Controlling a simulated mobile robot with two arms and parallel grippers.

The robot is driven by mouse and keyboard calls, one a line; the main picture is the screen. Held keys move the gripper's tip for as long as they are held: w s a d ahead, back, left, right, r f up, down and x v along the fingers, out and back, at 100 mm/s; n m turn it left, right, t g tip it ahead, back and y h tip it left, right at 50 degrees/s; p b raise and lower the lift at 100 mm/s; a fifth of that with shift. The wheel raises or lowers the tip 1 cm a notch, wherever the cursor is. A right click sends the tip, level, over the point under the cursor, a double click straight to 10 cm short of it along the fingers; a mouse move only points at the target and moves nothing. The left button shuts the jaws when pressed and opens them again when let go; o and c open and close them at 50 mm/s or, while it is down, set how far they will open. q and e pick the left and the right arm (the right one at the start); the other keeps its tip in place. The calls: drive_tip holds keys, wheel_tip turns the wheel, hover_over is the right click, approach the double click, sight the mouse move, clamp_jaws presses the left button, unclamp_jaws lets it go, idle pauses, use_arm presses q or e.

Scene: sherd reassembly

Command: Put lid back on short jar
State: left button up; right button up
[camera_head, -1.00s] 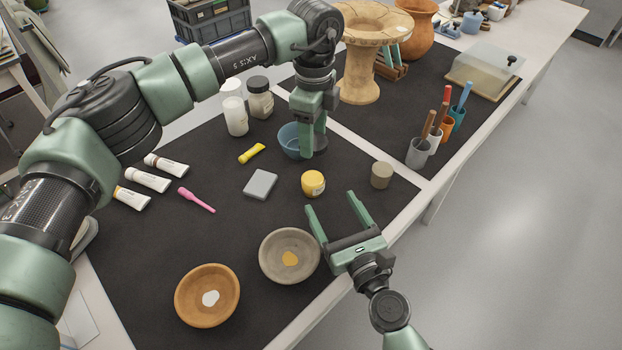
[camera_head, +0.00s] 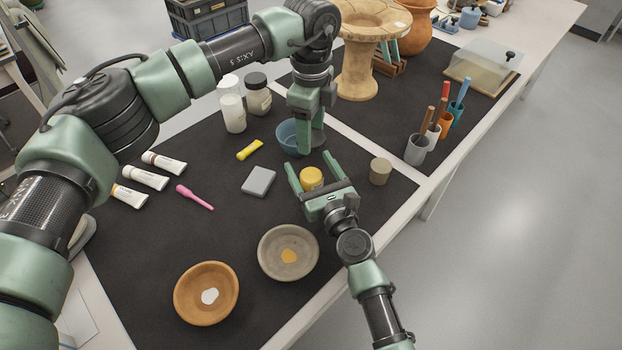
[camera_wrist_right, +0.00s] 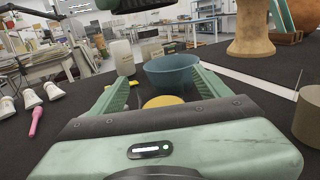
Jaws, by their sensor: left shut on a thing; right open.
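The short jar (camera_head: 311,179) has a yellow top and stands on the dark mat near its right edge. My right gripper (camera_head: 306,170) is open, with its fingers on either side of this jar; I cannot tell whether they touch it. In the right wrist view its yellow top (camera_wrist_right: 163,102) shows between the fingers, partly hidden by the gripper body. My left gripper (camera_head: 309,147) points down beside the blue bowl, behind the jar. It is shut on a grey, disc-like piece (camera_head: 318,139), probably the lid, mostly hidden by the fingers.
The blue bowl (camera_head: 287,137) stands just behind the jar; it also shows in the right wrist view (camera_wrist_right: 172,72). A tan cylinder (camera_head: 380,171) stands right of the jar. A grey block (camera_head: 258,181) and yellow tube (camera_head: 249,150) lie left. Two shallow bowls (camera_head: 270,268) (camera_head: 181,300) are in front.

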drive_tip(key=shift+w, duration=0.15)
clamp_jaws()
idle(0.4)
use_arm(q)
drive_tip(key=shift+f, duration=2.5)
drive_tip(key=shift+f, duration=0.15)
drive_tip(key=shift+f, duration=0.75)
use_arm(e)
drive_tip(key=shift+a, duration=0.1)
use_arm(q)
drive_tip(key=shift+f, duration=0.15)
drive_tip(key=shift+f, duration=0.3)
